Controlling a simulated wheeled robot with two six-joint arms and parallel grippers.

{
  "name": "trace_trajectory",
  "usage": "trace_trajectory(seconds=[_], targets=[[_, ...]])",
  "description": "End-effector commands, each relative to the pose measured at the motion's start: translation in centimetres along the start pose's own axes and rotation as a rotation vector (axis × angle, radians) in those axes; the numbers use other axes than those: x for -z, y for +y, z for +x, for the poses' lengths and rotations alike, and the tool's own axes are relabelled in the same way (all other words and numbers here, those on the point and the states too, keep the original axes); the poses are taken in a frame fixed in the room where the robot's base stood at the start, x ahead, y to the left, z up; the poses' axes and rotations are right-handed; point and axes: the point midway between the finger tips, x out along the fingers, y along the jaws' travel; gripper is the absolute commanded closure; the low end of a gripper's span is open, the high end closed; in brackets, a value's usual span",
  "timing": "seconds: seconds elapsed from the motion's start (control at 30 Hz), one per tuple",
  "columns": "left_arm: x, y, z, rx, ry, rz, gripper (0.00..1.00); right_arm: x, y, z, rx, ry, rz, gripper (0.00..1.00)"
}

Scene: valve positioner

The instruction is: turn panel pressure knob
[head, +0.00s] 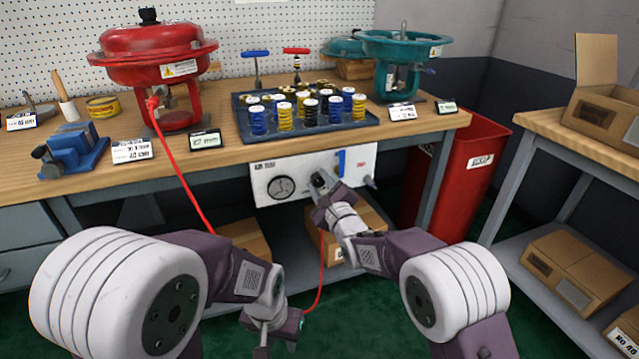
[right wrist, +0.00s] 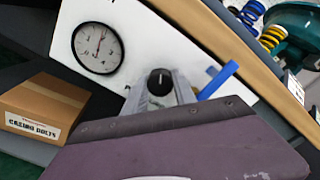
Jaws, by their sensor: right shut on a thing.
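The white air panel (head: 312,167) hangs under the bench front. It carries a round gauge (head: 281,187), which also shows in the right wrist view (right wrist: 97,47), and a blue lever (head: 341,163). The black pressure knob (right wrist: 160,80) with a white mark sits between the grey fingers of my right gripper (right wrist: 166,90), which is shut on it. In the head view my right gripper (head: 322,184) is at the panel and mostly hides the knob. My left gripper (head: 272,335) hangs low in front of the bench, away from the panel; its jaws are unclear.
A red hose (head: 180,165) runs from the red actuator (head: 155,50) down behind my left arm and shows again beside my left gripper. A spring tray (head: 375,118) is on the bench above the panel. Cardboard boxes (head: 372,222) sit below; a red bin (head: 460,180) stands right.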

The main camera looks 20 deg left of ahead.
Motion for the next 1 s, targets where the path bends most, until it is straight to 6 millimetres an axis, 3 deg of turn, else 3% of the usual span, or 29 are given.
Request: trace_trajectory(seconds=[0.03, 0.1, 0.47, 0.73, 0.8, 1.0], targets=[[0.0, 0.0, 0.0, 0.000, 0.000, 0.000, 0.64, 0.1, 0.2, 0.0, -0.004, 0.003, 0.000, 0.59], [0.0, 0.0, 0.0, 0.000, 0.000, 0.000, 0.64, 0.1, 0.2, 0.0, -0.003, 0.003, -0.001, 0.46], [0.0, 0.0, -0.2, 0.000, 0.000, 0.000, 0.64, 0.0, 0.0, -0.4, -0.002, 0.002, -0.001, 0.46], [0.2, 0.0, -1.9, 0.000, 0.000, 0.000, 0.64, -0.1, -0.2, -4.6, -0.004, 0.004, -0.001, 0.46], [0.0, 0.0, -0.2, 0.000, 0.001, 0.000, 0.64, 0.4, 0.4, -6.1, 0.000, 0.001, -0.001, 0.46], [-0.1, 0.0, 1.3, 0.000, 0.000, 0.000, 0.64, 0.3, 0.3, -8.7, -0.001, 0.002, -0.001, 0.46]])
